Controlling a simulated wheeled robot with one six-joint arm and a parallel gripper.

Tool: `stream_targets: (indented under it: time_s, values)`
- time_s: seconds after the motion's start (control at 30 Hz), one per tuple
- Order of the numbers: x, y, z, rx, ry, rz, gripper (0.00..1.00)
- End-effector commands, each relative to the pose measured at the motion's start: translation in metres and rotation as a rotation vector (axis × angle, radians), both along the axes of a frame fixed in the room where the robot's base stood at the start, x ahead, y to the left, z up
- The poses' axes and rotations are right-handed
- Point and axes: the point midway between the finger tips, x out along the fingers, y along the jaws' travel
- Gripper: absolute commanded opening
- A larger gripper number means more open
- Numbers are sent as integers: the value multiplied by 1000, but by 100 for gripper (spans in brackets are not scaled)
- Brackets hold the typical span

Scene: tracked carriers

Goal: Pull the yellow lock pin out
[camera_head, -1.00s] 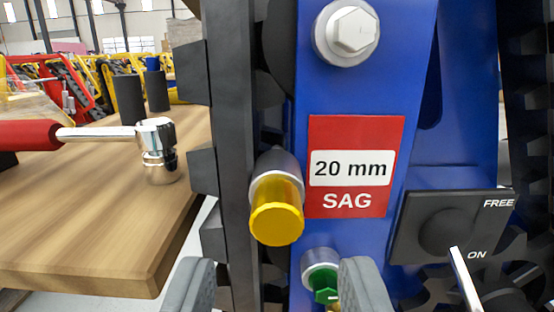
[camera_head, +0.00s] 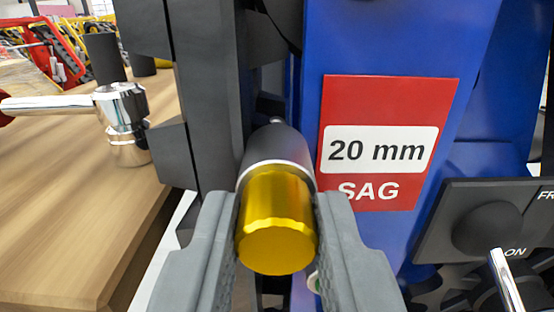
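The yellow lock pin (camera_head: 277,222) shows as a ridged gold knob with its round end facing me. It sits in a dark grey sleeve with a silver rim (camera_head: 276,160), beside the blue frame (camera_head: 385,35). My gripper (camera_head: 277,215) has one grey finger on each side of the knob. Both fingers appear to press against its sides, so it looks shut on the knob. The pin's shaft inside the sleeve is hidden.
A red "20 mm SAG" label (camera_head: 390,92) is right of the pin. A black FREE/ON switch plate (camera_head: 478,222) with a silver lever (camera_head: 505,282) is lower right. Dark track blocks (camera_head: 210,90) stand close on the left. A wooden bench (camera_head: 75,225) holds a ratchet tool (camera_head: 122,115).

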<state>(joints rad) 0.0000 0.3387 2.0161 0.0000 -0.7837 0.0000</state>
Motion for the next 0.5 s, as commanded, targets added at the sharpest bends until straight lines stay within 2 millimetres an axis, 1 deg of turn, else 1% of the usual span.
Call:
stream_targets:
  time_s: [0.03, 0.07, 0.23, 0.5]
  values:
    - [0, 0, 0, 0, 0, 0, 4]
    - [0, 0, 0, 0, 0, 0, 0]
    - [-1, 0, 0, 0, 0, 0, 0]
    - [-9, 0, 0, 0, 0, 0, 0]
